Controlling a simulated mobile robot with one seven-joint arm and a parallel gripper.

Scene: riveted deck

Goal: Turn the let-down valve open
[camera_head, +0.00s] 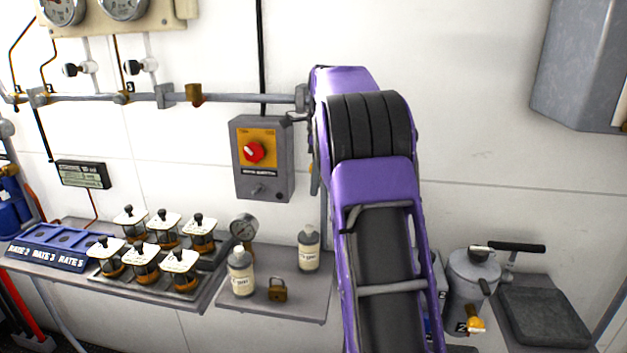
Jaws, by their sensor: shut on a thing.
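My purple arm rises through the middle of the view and covers the wall behind it. My gripper is hidden behind the arm, so its jaws and what they touch do not show. A grey wall pipe (240,98) runs from the left to a grey fitting (301,98) at the arm's left edge. A small dark part sticks out just below this fitting. I cannot tell whether this is the let-down valve or how far it is turned. Two small valves with black knobs (72,69) (134,66) sit above the pipe at left.
A grey switch box (264,185) with a red knob hangs left of the arm. A grey canister (468,280) stands right of the arm. A grey cabinet (585,65) hangs upper right.

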